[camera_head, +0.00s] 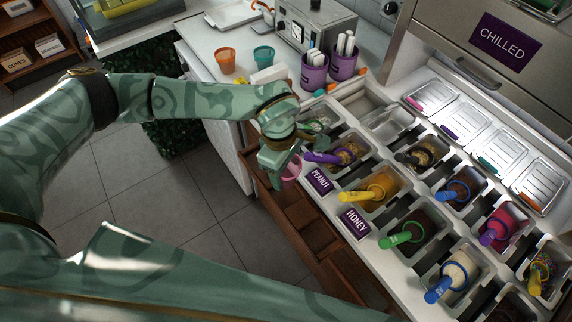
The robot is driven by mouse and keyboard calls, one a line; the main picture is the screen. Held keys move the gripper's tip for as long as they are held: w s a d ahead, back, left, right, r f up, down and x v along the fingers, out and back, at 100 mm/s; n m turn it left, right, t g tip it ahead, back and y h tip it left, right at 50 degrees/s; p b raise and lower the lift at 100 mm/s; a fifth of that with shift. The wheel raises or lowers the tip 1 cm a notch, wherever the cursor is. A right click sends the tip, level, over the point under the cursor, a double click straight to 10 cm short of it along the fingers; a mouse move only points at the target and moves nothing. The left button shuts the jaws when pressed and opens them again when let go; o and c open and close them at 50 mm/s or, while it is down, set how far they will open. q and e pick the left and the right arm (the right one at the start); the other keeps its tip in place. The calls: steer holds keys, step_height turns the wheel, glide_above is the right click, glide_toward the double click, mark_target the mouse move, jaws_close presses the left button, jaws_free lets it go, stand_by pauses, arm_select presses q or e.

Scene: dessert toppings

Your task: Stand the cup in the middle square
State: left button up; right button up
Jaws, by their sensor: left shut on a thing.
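The pink cup (291,171) is in my left gripper (284,160), which is shut on it in front of the toppings counter. The gripper hides much of the cup. A brown wooden holder (263,182) with square openings runs along the counter's front edge, beneath and beside the cup. One open square shows just below the cup, and more lie down to the right. I cannot tell whether the cup touches the holder. My right gripper is not in view.
Topping tubs with coloured scoop handles, such as the yellow scoop (356,196), fill the counter. Labels PEANUT (319,180) and HONEY (355,222) face the front. Orange (226,61) and teal (264,55) cups stand behind. Purple pots (314,76) hold utensils.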

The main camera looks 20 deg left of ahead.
arm_select(q)
step_height(320, 180, down, 4)
steer(key=b, duration=0.2)
steer(key=shift+r+b, duration=0.25)
steer(key=shift+b, duration=0.05)
steer(key=shift+f+b, duration=0.5)
steer(key=shift+f, duration=0.5)
steer(key=shift+r, duration=0.1)
steer(key=shift+f, duration=0.2)
steer(key=shift+f, duration=0.7)
steer(key=shift+r, duration=0.1)
steer(key=shift+d+f, duration=0.1)
steer(key=shift+f, duration=0.2)
stand_by(0.5)
steer(key=shift+f+b, duration=0.3)
steer(key=shift+f, duration=0.05)
